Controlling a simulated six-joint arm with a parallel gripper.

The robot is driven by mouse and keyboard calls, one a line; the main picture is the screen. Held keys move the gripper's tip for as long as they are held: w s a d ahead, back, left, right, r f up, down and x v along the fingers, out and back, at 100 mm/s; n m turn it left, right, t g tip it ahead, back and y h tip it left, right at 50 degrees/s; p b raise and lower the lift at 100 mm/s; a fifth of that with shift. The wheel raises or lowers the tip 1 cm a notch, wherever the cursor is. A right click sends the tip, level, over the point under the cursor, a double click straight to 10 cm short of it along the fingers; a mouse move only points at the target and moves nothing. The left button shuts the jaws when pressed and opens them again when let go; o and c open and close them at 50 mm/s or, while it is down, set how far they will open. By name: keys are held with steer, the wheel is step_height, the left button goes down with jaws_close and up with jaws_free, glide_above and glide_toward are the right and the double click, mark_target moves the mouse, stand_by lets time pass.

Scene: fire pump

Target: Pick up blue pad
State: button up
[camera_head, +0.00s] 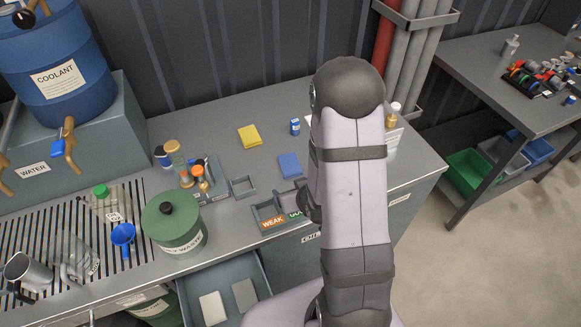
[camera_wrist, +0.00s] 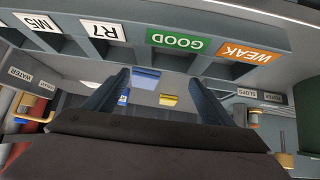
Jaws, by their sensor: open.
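The blue pad (camera_head: 289,165) lies flat on the grey bench top, behind the WEAK/GOOD tray and left of my arm. It also shows in the wrist view (camera_wrist: 146,77), between my fingers and some way beyond them. My gripper (camera_wrist: 159,80) is open and empty, with its two dark fingers spread.
The WEAK/GOOD tray (camera_head: 259,210) is at the bench front. A small square tray (camera_head: 242,187) and a bottle rack are to the left. An open drawer (camera_head: 262,276) holds two pads.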

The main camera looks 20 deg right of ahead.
mark_target(292, 170)
steer(key=shift+w+d+f+m+t, duration=0.2)
steer(key=shift+d+f+m+t, duration=0.1)
steer(key=shift+d+f+t, duration=0.3)
steer(key=shift+w+d+f+t+h+b, duration=0.15)
steer(key=shift+w+d+f+t+b, duration=0.2)
steer(key=shift+w, duration=0.25)
steer(key=shift+w+d+f+t+h+b, duration=0.2)
steer(key=shift+w+d+f+t, duration=0.2)
steer(key=shift+w, duration=0.2)
steer(key=shift+s+r+m+t, duration=0.3)
steer(key=shift+s+r+t, duration=0.35)
steer(key=shift+s, duration=0.2)
steer(key=shift+w+d+f, duration=0.1)
steer(key=shift+w+f, duration=0.05)
steer(key=shift+w, duration=0.2)
steer(key=shift+s, duration=0.15)
steer(key=shift+b+x, duration=0.45)
steer(key=shift+x, duration=0.65)
steer(key=shift+w+r+p, duration=0.25)
steer(key=shift+w+p, duration=0.1)
steer(key=shift+p, duration=0.05)
steer(key=p+x, duration=0.1)
steer(key=x, duration=0.1)
steer(key=shift+w+p, duration=0.35)
steer(key=shift+w, duration=0.05)
steer(key=shift+x, duration=0.9)
